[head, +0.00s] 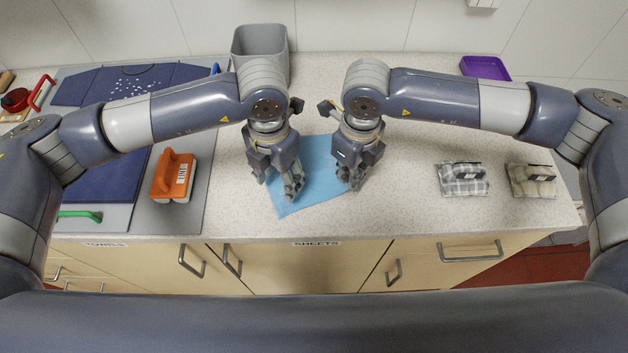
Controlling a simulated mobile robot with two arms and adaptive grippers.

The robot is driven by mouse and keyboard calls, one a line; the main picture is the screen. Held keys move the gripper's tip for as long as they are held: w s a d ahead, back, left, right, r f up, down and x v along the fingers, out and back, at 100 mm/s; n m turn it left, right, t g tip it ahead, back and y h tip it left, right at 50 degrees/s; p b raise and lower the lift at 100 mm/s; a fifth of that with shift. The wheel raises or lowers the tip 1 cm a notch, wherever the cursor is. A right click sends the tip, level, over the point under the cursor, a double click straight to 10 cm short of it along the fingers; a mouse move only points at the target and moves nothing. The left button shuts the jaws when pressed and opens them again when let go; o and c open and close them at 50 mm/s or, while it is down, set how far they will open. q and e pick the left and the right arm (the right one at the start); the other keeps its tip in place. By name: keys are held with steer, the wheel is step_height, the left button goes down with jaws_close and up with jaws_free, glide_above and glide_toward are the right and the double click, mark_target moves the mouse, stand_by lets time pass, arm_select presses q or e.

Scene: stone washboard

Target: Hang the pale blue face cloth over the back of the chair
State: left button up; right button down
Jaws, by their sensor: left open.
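The pale blue face cloth (315,168) lies flat on the speckled counter in the middle of the head view. My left gripper (284,187) is open and points down over the cloth's left edge. My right gripper (350,180) points down at the cloth's right edge; its fingers are seen from above and I cannot tell whether they are open or shut. The grippers and arms hide parts of the cloth's sides. I cannot tell whether either gripper touches the cloth. No chair is in view.
A grey bin (261,45) stands behind the cloth. An orange brush (174,176) lies left, beside dark blue panels (97,172). Two folded checked cloths, one grey (461,179) and one beige (531,181), lie right. A purple tray (485,68) is at the back right. Counter between is clear.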

arm_select(q)
steer(key=o, duration=0.7)
arm_select(e)
steer(key=shift+r+p, duration=1.25)
steer(key=shift+r, duration=0.05)
arm_select(q)
step_height(320, 180, up, 6)
steer(key=shift+f, duration=0.2)
step_height(320, 180, up, 8)
arm_select(e)
steer(key=c, duration=1.8)
jaws_free()
